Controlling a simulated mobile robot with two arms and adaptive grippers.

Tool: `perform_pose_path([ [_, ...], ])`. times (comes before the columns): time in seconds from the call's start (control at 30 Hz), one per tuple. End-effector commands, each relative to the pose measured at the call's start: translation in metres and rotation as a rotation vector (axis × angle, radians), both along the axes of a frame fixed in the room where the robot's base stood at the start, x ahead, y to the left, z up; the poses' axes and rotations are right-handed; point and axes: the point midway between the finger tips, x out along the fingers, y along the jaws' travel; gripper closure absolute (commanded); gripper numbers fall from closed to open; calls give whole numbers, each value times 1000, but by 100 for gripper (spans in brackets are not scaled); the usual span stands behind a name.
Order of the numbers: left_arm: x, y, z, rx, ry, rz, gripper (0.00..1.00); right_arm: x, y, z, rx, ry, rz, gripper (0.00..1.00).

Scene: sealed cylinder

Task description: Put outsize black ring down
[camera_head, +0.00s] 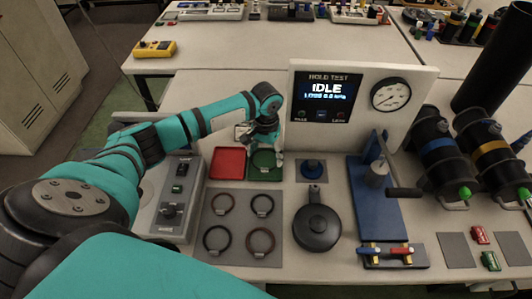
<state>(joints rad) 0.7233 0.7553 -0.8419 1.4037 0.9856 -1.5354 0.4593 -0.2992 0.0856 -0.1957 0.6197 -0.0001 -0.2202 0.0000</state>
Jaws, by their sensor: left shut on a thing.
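My left gripper (265,148) is over the green tray (266,174), near its back edge. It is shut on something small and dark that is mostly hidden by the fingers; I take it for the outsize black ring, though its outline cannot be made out. Whether it touches the tray is unclear. Several other rings lie flat on a grey mat in front of the trays: a dark one at back left (222,203), a black one at back right (262,205), a black one at front left (217,239) and a brownish one at front right (260,241). My right gripper is not in view.
A red tray (228,163) sits left of the green one. A control box (176,200) stands further left. The hold-test panel (345,95) rises behind. A black round lidded part (317,228) and a blue press stand (374,200) are to the right.

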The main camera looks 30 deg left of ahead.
Motion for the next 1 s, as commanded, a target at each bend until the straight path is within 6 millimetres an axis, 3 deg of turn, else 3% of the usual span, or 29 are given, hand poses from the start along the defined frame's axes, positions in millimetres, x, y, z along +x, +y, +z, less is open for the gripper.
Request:
perform_pose_path([
  [0.8, -1, 0, -17, -1, 0, 0, 40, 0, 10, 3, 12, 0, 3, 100],
  [0.83, -1, 0, -17, -1, 0, 0, 19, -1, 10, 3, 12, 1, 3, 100],
  [1.0, -1, 0, -18, 0, 2, 0, 0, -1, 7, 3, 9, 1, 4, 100],
])
